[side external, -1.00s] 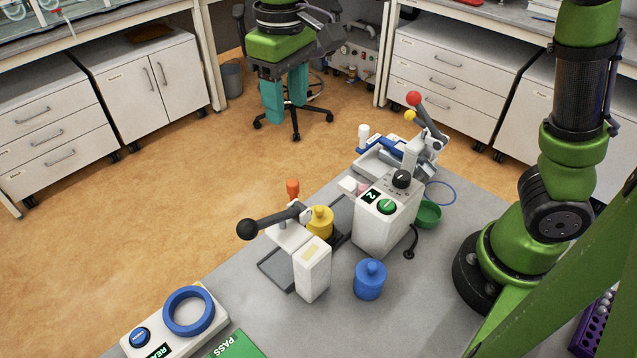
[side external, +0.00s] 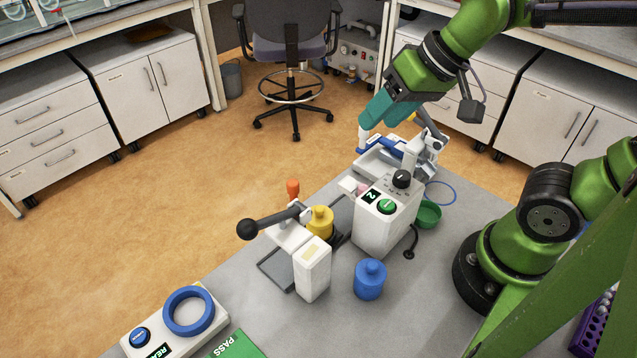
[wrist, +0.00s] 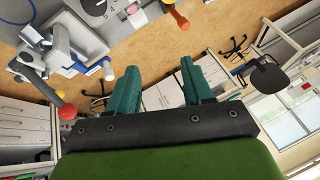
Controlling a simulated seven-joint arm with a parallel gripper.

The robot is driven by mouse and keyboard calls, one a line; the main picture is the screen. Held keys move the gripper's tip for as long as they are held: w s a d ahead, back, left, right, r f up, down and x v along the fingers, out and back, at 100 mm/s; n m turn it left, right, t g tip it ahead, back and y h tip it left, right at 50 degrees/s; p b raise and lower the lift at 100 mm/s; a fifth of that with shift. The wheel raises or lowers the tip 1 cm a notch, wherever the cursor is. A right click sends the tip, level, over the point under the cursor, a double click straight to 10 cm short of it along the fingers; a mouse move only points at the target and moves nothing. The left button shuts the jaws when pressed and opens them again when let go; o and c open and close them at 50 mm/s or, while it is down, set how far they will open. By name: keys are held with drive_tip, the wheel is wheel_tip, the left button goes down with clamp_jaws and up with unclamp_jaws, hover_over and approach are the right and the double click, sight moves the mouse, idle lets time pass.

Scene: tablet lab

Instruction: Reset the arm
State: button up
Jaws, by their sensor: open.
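My gripper (side external: 374,118) has teal fingers and hangs above the back of the bench in the side external view. It overlaps the far device with the blue lever (side external: 390,153) there; I cannot tell the gap. In the wrist view my gripper (wrist: 160,68) has its fingers spread apart with nothing between them. My arm reaches in from the upper right, bent over the bench. The far device's red ball knob (wrist: 67,112) shows beside the gripper in the wrist view; in the side external view it is hidden behind the gripper.
A white box with a dial and green button (side external: 386,215) stands mid-bench. A black-ball lever press (side external: 312,268), a yellow weight (side external: 320,221), a blue weight (side external: 370,280) and a green cup (side external: 428,214) are near it. A blue ring (side external: 189,311) lies front left. An office chair (side external: 291,50) stands behind.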

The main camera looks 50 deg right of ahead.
drive_tip(key=shift+s+d+r+m+t+h, duration=0.2)
drive_tip(key=shift+s+d+m+t, duration=0.15)
drive_tip(key=shift+s+d, duration=0.25)
drive_tip(key=shift+s+d+r+m+t+h, duration=0.1)
drive_tip(key=shift+s+d+r+m+t, duration=0.15)
drive_tip(key=shift+s+d+t, duration=0.35)
drive_tip(key=shift+w, duration=0.1)
idle(0.4)
